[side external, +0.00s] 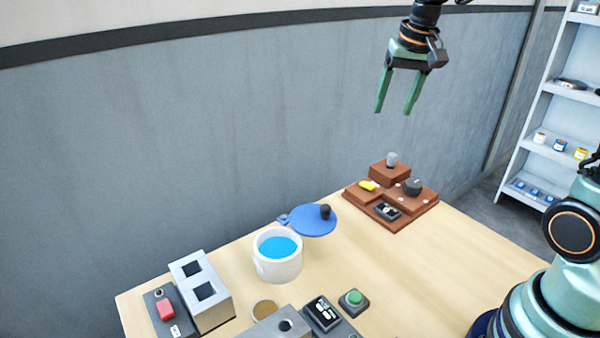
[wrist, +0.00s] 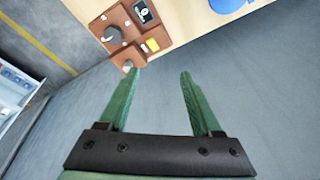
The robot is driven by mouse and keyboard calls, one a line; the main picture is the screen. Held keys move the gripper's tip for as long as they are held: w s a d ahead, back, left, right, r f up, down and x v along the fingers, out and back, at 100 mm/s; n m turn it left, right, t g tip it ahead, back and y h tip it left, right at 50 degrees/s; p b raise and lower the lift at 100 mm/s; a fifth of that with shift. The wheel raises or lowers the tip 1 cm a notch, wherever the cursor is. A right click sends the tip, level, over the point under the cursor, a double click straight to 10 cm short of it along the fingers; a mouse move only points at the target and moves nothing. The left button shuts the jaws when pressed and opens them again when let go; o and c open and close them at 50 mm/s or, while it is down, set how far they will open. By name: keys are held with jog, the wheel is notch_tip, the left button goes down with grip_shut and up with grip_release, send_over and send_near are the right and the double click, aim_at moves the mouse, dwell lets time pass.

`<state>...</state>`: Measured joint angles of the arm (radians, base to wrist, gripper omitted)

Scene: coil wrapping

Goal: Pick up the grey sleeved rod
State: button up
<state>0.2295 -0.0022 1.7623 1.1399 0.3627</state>
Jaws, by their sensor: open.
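A short light-grey upright piece (side external: 391,159), which looks like the grey sleeved rod, stands on the raised block at the back of the brown stepped stand (side external: 421,205). It also shows small in the wrist view (wrist: 128,64), close to the left fingertip in the picture. My gripper (side external: 393,112) hangs above the stand with its two green fingers pointing down, apart and empty. In the wrist view my gripper (wrist: 162,72) has clear space between its fingers. The rod's lower end is hidden in the block.
The stand also bears a yellow piece (side external: 368,185), a dark round knob (side external: 412,187) and a black module (side external: 387,211). A blue disc (side external: 312,222) and a white pot of blue liquid (side external: 277,263) are nearby. A grey two-hole block (side external: 202,290) is at lower left.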

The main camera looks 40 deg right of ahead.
jog(key=w+d+f+m+g, duration=0.1)
jog(key=w+d+f+m, duration=0.2)
jog(key=w+d, duration=0.3)
jog(key=m+g, duration=0.2)
jog(key=m, duration=0.1)
send_over(393, 154)
notch_tip(393, 154, down, 6)
jog(key=shift+m+y, duration=0.3)
notch_tip(393, 154, down, 12)
grip_shut()
